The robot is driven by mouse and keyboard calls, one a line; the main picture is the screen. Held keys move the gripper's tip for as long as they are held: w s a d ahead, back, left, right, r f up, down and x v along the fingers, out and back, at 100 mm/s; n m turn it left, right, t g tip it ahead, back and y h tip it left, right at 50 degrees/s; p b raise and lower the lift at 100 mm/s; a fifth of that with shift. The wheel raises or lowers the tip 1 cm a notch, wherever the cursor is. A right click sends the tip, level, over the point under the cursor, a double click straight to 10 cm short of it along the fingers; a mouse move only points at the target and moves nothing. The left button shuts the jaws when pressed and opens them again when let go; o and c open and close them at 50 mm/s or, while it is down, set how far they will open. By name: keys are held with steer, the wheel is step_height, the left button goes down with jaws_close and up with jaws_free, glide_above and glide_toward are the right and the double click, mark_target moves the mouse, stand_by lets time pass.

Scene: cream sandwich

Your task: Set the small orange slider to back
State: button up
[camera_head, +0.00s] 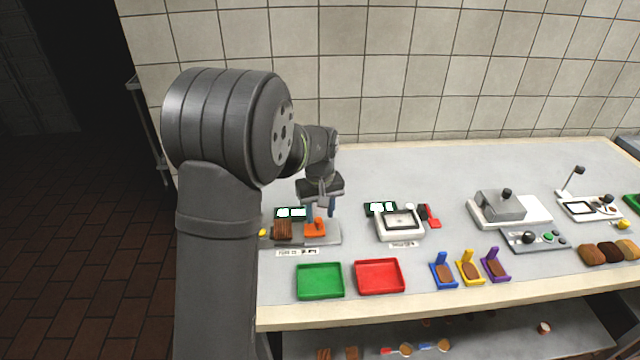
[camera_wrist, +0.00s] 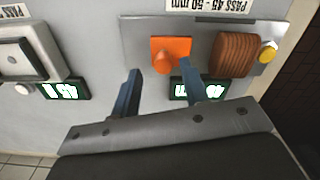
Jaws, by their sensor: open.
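The small orange slider (camera_head: 315,228) sits on a grey metal plate (camera_head: 332,238) at the left of the table. In the wrist view the orange slider (camera_wrist: 171,53) has a raised knob, and a brown ribbed block (camera_wrist: 236,54) stands beside it on the plate. My gripper (camera_head: 325,208) is over the back side of the plate, with its fingers pointing down. In the wrist view my gripper (camera_wrist: 162,80) is open and empty, its two blue fingers apart. One fingertip is close to the slider's edge; I cannot tell whether it touches.
A green-framed display (camera_head: 291,213) stands behind the plate. A white scale-like device (camera_head: 399,223) with a red part is to the right. A green tray (camera_head: 320,281) and a red tray (camera_head: 379,275) lie in front. Bare table lies between the plate and the white device.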

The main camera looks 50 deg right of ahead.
step_height(320, 180, up, 16)
stand_by(0.3)
steer(key=shift+f, duration=0.1)
stand_by(0.4)
step_height(320, 180, down, 17)
steer(key=shift+f, duration=0.2)
steer(key=shift+w+a, duration=0.35)
steer(key=o, duration=0.3)
steer(key=shift+r, duration=0.2)
steer(key=o, duration=1)
step_height(320, 180, up, 15)
steer(key=m, duration=0.3)
steer(key=shift+a, duration=0.2)
glide_above(320, 219)
steer(key=a, duration=0.1)
steer(key=f, duration=0.6)
steer(key=w+f, duration=0.1)
steer(key=f, duration=0.2)
steer(key=shift+f, duration=0.35)
